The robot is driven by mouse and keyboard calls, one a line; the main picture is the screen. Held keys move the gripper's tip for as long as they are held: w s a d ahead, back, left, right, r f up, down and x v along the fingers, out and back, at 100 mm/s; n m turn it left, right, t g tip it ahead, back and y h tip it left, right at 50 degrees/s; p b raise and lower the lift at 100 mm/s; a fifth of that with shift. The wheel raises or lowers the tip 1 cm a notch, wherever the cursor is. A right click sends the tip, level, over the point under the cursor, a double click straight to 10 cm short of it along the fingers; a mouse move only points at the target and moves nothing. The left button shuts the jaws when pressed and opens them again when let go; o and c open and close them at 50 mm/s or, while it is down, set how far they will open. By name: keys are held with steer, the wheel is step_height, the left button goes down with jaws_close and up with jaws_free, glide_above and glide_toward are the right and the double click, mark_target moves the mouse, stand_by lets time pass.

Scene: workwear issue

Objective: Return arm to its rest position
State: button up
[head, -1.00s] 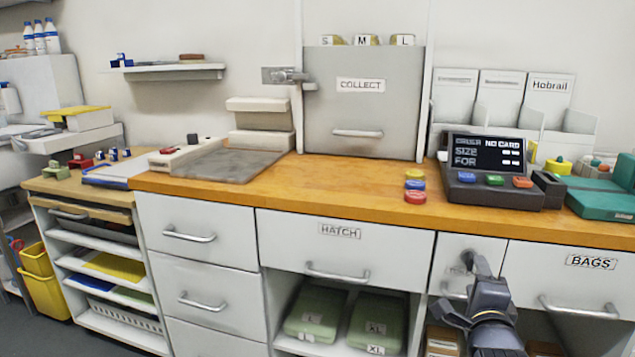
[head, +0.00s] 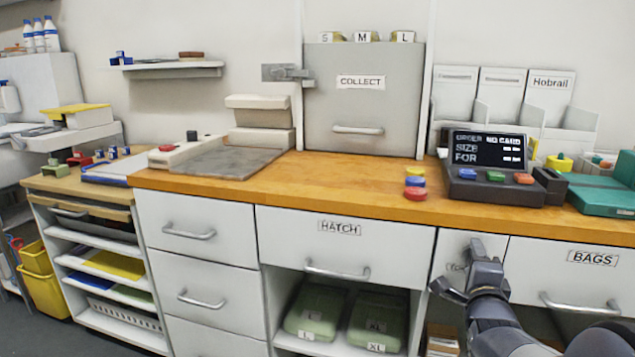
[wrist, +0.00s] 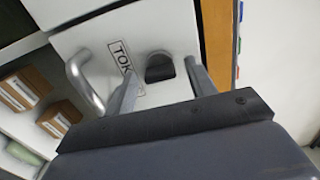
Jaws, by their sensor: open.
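My gripper (head: 462,272) is at the lower right of the head view, in front of the small drawer (head: 450,256) under the counter. In the wrist view my gripper (wrist: 160,95) is open, its two fingers apart with nothing held between them. Ahead of the fingers are the white drawer front (wrist: 140,35), a label (wrist: 124,66) starting "TOK", and a dark rounded opening (wrist: 160,66). The drawer's handle (wrist: 82,75) is left of the fingers. The rest of the label is hidden by a finger.
The wooden counter (head: 330,188) runs above the drawers. It carries an order terminal (head: 484,165), stacked coloured discs (head: 415,188) and a teal case (head: 605,195). Brown boxes (wrist: 25,88) sit on an open shelf.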

steer(key=n, duration=0.2)
steer(key=n+p, duration=0.1)
steer(key=n, duration=0.2)
steer(key=shift+s+r, duration=0.15)
steer(key=shift+r, duration=0.05)
steer(key=n+p, duration=0.3)
steer(key=n, duration=0.2)
steer(key=shift+a+r, duration=0.1)
steer(key=n+p, duration=0.3)
steer(key=n, duration=0.1)
steer(key=shift+a+r+n+p, duration=0.1)
steer(key=shift+n+p, duration=0.2)
steer(key=shift+p, duration=0.1)
steer(key=n+p, duration=0.2)
steer(key=n, duration=0.1)
steer(key=shift+p, duration=0.4)
steer(key=shift+s+a, duration=0.15)
steer(key=shift+s, duration=0.3)
steer(key=shift+f, duration=0.2)
